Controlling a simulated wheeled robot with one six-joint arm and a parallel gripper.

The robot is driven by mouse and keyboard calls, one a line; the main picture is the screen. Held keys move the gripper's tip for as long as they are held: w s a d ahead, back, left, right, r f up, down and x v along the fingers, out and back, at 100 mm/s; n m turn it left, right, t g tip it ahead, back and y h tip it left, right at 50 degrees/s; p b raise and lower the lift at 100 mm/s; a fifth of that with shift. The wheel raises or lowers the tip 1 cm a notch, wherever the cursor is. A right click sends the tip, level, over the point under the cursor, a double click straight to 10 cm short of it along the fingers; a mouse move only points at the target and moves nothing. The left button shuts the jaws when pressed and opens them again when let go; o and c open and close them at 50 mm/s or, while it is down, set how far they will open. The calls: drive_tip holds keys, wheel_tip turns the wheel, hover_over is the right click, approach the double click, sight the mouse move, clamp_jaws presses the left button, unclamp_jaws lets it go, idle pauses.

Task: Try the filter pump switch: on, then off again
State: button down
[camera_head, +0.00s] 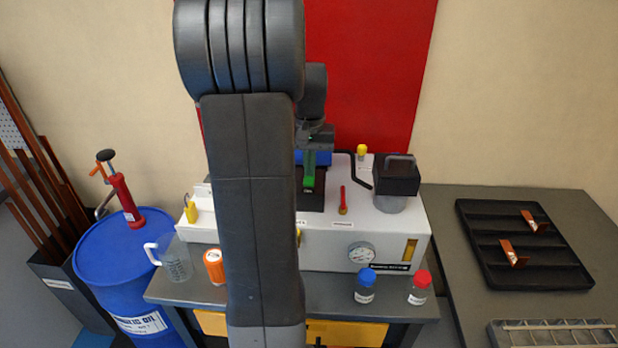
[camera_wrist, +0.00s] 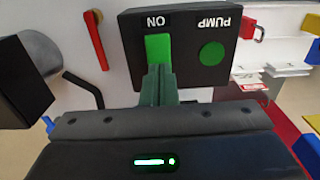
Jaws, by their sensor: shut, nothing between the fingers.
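The pump switch box (camera_wrist: 184,84) is black, with "PUMP" and "ON" labels upside down in the wrist view. Its bright green rocker (camera_wrist: 158,47) is beside a round green lamp or button (camera_wrist: 211,54); I cannot tell if it is lit. My gripper (camera_wrist: 159,70) is shut and empty. Its fingertips are at the lower end of the rocker in the wrist view; whether they touch it I cannot tell. In the head view the black box (camera_head: 312,203) sits on the white machine, and my gripper (camera_head: 309,172) is over it, partly behind my arm.
A red-handled lever (camera_head: 343,202) and a black-topped filter jar (camera_head: 396,180) stand right of the box. A black hose and a yellow cap (camera_head: 362,150) are behind. Blue-capped (camera_head: 365,285) and red-capped (camera_head: 419,287) bottles stand in front. A black tray (camera_head: 480,240) lies right.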

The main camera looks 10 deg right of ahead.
wheel_tip(320, 180, up, 7)
drive_tip(key=p, duration=0.6)
idle(0.3)
drive_tip(key=shift+f, duration=0.15)
